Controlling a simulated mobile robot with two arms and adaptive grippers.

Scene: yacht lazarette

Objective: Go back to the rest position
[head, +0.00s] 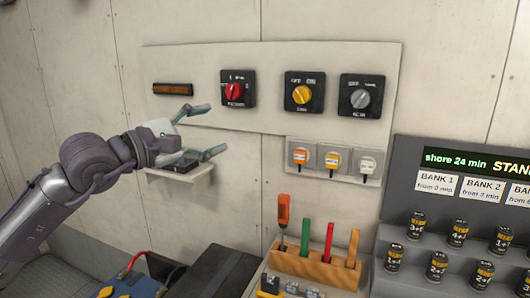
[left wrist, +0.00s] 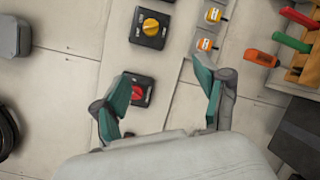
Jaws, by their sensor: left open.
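My left gripper (head: 208,130) is open and empty in front of the wall panel (head: 200,62), in the left half of the head view. In the left wrist view its two teal fingers (left wrist: 160,100) stand apart. The red rotary switch (head: 234,89) is to the right of the fingers in the head view; it also shows between the fingers in the left wrist view (left wrist: 138,91). A small wall shelf (head: 185,183) with a dark object on it is just below and behind the gripper. My right gripper is in neither view.
Yellow (head: 303,94) and grey (head: 361,97) switches are on the panel, with socket plugs (head: 333,160) below. A wooden rack (head: 305,266) holds coloured-handled tools. A battery display (head: 455,220) stands at the right. A battery with red cable (head: 130,285) is at the lower left.

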